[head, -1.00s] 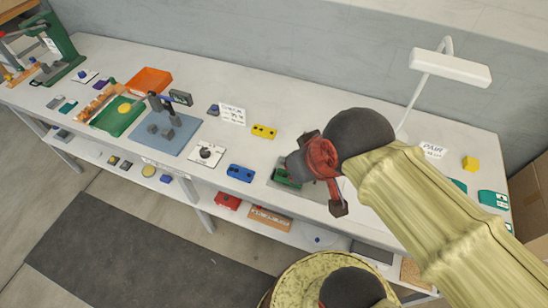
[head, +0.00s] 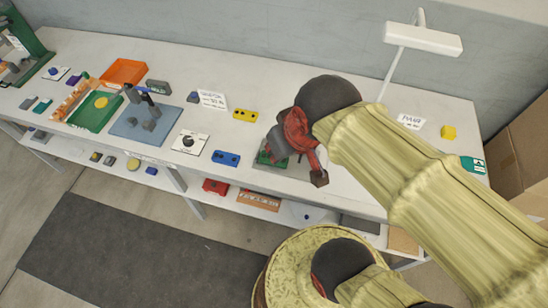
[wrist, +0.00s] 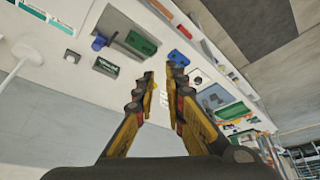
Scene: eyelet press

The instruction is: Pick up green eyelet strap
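A green strap (head: 266,158) lies on a grey pad on the bench in the head view, partly hidden behind my gripper (head: 298,160). In the wrist view a green strap with two dark holes (wrist: 140,43) lies ahead of my gripper (wrist: 160,82), beyond the fingertips and slightly left. The two fingers stand apart with a clear gap, so the gripper is open. No held object shows between them. The gripper looks to be above the bench, apart from the strap.
A blue strap (head: 226,158) and a yellow strap (head: 244,116) lie left of the gripper. Further left are a white plate with a dark knob (head: 188,142), a blue press base (head: 140,126) and an orange tray (head: 123,71).

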